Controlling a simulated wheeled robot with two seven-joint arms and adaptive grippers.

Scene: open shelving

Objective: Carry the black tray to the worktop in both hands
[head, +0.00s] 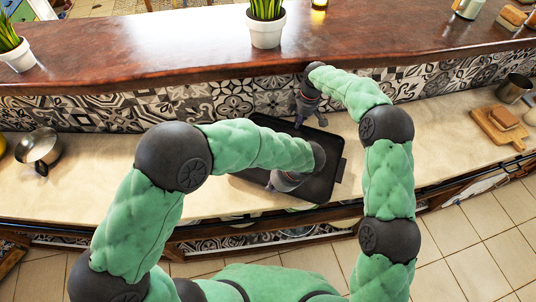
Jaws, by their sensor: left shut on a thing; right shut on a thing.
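The black tray (320,190) is over the pale worktop (100,180), in the middle of the head view. My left gripper (280,184) is at the tray's near left part, shut on it, and its arm covers much of the tray. My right gripper (309,116) is shut on the tray's far edge, close to the tiled wall. I cannot tell whether the tray rests on the worktop or is held just above it.
A metal pan (40,147) stands on the worktop at the left. A wooden board (497,128) and a metal cup (514,88) are at the right. A raised brown counter (160,45) with a potted plant (266,25) runs behind. The worktop is clear on both sides of the tray.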

